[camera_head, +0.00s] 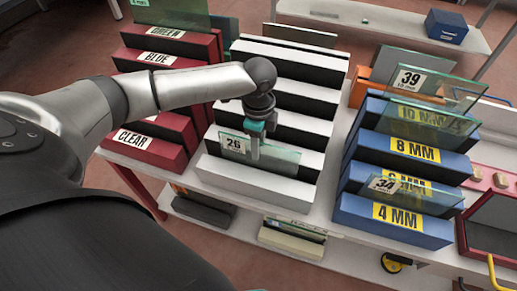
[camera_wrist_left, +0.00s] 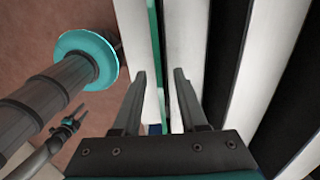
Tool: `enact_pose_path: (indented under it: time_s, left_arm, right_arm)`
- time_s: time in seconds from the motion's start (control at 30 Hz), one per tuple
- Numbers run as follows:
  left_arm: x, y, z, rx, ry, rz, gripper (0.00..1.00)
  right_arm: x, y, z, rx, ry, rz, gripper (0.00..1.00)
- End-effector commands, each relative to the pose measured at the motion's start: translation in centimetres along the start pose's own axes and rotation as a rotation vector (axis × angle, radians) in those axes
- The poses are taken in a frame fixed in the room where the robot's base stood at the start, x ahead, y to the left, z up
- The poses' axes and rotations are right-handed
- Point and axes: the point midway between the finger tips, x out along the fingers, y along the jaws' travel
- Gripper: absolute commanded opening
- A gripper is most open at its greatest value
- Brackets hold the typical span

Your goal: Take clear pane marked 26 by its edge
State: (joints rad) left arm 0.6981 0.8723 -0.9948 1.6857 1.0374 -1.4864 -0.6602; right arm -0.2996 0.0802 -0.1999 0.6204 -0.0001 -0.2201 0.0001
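The clear pane marked 26 (camera_head: 283,155) stands upright in the front slot of the white stepped rack, its label at the left. My left gripper (camera_head: 255,148) is over the pane's upper edge, pointing down. In the left wrist view the pane's edge shows as a thin green strip (camera_wrist_left: 154,45). It runs between the two fingers of my left gripper (camera_wrist_left: 160,72), which are open with a gap on each side. My right gripper (camera_wrist_left: 77,117) appears small at the lower left of that view, its two fingers apart and empty.
The white rack (camera_head: 250,180) stands between a red rack (camera_head: 150,150) labelled by colour and a blue rack (camera_head: 390,225) labelled by thickness. Panes marked 39 (camera_head: 425,82) and 34 (camera_head: 415,193) stand in the right-hand rack. A red-framed tray (camera_head: 490,180) is at the far right.

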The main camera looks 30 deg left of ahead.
Motion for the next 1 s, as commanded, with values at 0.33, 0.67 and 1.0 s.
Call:
enact_pose_path:
  time_s: [0.33,0.67,1.0]
  left_arm:
    - [-0.04,0.00,0.01,-0.001,0.000,0.000,0.02]
    - [-0.05,0.00,0.02,-0.001,0.000,0.000,0.00]
    - [-0.06,0.00,0.03,-0.001,0.000,0.000,0.00]
  right_arm:
    - [0.00,0.01,0.04,0.000,-0.001,0.000,0.50]
    - [0.00,0.00,0.06,0.000,-0.001,0.000,0.50]
    - [-0.01,0.00,0.07,0.000,-0.001,0.000,0.50]
